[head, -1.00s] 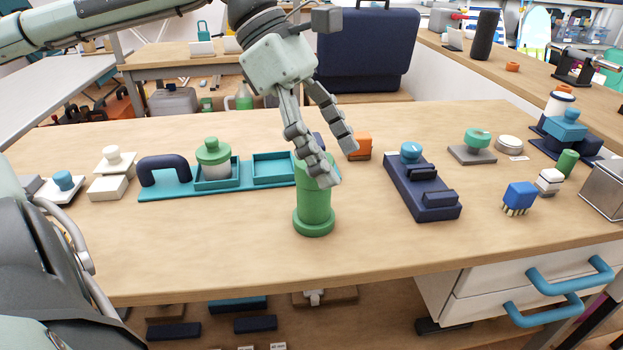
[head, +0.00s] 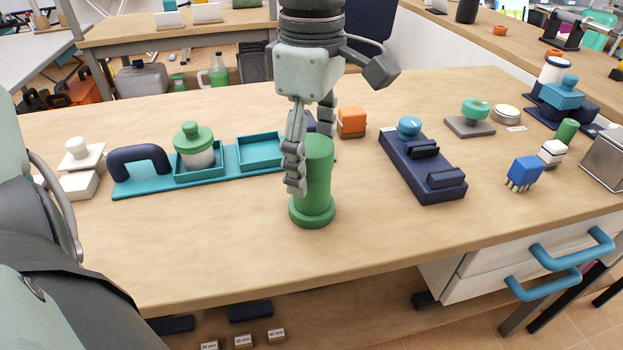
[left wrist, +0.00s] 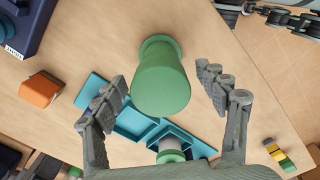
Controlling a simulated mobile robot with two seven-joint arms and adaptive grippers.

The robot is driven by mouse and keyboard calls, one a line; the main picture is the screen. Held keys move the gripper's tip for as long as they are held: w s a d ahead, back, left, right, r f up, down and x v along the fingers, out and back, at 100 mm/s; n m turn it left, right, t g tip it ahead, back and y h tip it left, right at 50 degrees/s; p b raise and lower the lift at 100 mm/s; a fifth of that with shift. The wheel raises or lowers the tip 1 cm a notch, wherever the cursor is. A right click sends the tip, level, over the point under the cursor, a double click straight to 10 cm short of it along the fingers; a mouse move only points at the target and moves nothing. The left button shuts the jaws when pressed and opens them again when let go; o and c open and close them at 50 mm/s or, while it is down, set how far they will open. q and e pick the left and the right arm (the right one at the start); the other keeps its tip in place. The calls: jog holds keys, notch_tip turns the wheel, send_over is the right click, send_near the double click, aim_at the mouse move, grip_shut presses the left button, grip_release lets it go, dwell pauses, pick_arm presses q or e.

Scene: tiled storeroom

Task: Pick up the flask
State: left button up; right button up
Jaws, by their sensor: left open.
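The green flask (head: 318,170), a cylinder on a wider round foot, stands upright on the wooden bench. My left gripper (head: 308,160) points down over it with its fingers apart. In the head view one finger is in front of the flask's left side and the other is partly hidden behind its top. In the left wrist view the flask (left wrist: 162,82) lies between the two open fingers, with a visible gap on each side. My right gripper is not in view.
A teal tray (head: 140,188) with a green-lidded jar (head: 194,147) is left of the flask. An orange block (head: 351,122) is behind it. A navy device (head: 415,170) stands to the right. The bench front is clear.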

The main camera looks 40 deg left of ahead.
pick_arm(q)
notch_tip(320, 180, down, 3)
jog(key=shift+a+f, duration=0.1)
jog(key=shift+c, duration=0.3)
jog(key=c, duration=1.4)
jog(key=shift+c, duration=0.7)
